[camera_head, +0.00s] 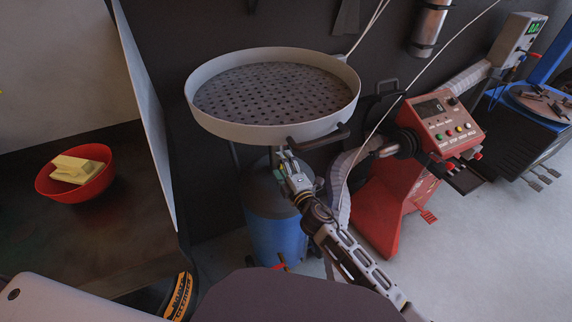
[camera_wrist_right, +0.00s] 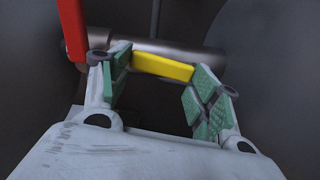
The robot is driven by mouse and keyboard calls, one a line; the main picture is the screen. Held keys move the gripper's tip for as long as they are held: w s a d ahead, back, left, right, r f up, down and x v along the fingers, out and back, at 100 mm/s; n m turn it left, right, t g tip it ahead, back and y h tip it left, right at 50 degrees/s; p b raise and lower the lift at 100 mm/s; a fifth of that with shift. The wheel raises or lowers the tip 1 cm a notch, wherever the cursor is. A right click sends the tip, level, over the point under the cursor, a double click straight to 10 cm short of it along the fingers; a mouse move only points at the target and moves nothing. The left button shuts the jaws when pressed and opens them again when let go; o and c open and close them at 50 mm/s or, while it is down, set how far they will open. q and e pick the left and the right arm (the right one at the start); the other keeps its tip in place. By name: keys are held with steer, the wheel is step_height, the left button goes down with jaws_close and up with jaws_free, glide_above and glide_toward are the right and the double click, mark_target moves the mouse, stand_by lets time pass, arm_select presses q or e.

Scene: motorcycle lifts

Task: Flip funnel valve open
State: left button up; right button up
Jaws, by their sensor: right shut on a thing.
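The funnel (camera_head: 336,122) is a wide, round grey pan with a perforated dark plate, standing above a blue tank (camera_head: 277,235). My right gripper (camera_head: 283,160) is just under the funnel's front rim. In the right wrist view, a yellow valve lever (camera_wrist_right: 163,67) spans the space between the green-padded fingers of my right gripper (camera_wrist_right: 161,76), which is shut on it. A metal pipe (camera_wrist_right: 180,50) runs behind the lever. The fingers hide the lever's ends, and the head view does not show the lever clearly. My left gripper is not in view.
A dark handle (camera_head: 322,138) sticks out from the funnel rim beside my right gripper. A red bar (camera_wrist_right: 72,28) is close by the left finger. A red machine (camera_head: 385,205) stands to the right. A red bowl (camera_head: 98,183) holds yellow blocks at left.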

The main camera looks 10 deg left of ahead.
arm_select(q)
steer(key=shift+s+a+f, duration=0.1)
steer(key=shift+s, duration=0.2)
arm_select(e)
steer(key=shift+s+a+n, duration=0.15)
steer(key=shift+a+n, duration=0.2)
steer(key=shift+n, duration=0.65)
steer(key=o, duration=1.5)
steer(key=shift+c, duration=0.2)
steer(key=shift+v, duration=1)
steer(key=v, duration=1)
